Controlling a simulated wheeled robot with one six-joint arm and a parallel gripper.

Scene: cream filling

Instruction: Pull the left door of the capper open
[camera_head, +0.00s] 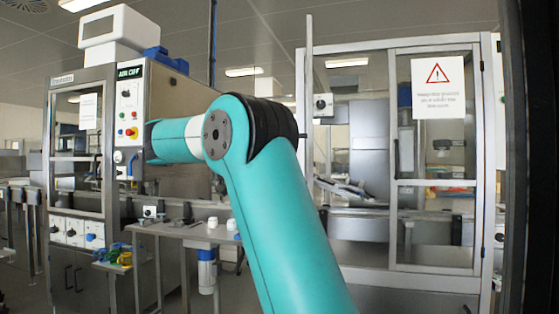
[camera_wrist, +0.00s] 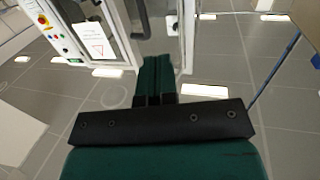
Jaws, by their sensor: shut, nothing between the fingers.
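In the wrist view my gripper (camera_wrist: 165,62) is shut and empty, its two teal fingers side by side. Beyond the fingertips is a framed door (camera_wrist: 118,20) with a white warning sign (camera_wrist: 95,40) and a dark curved handle (camera_wrist: 141,22). The handle appears near the tips, with no grip on it; the exact gap is unclear. In the head view a machine with a glass door (camera_head: 75,150) stands at left. My forearm reaches left in front of it, and my fingertips cannot be made out. Neither machine is labelled legibly as the capper.
A glass-fronted cabinet (camera_head: 432,230) with a warning sign stands at right; a tall frame (camera_head: 308,100) is seen edge-on at its left side. A control panel (camera_head: 128,115) faces the aisle. A small metal table (camera_head: 180,232) stands between the machines. My arm hides part of the middle.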

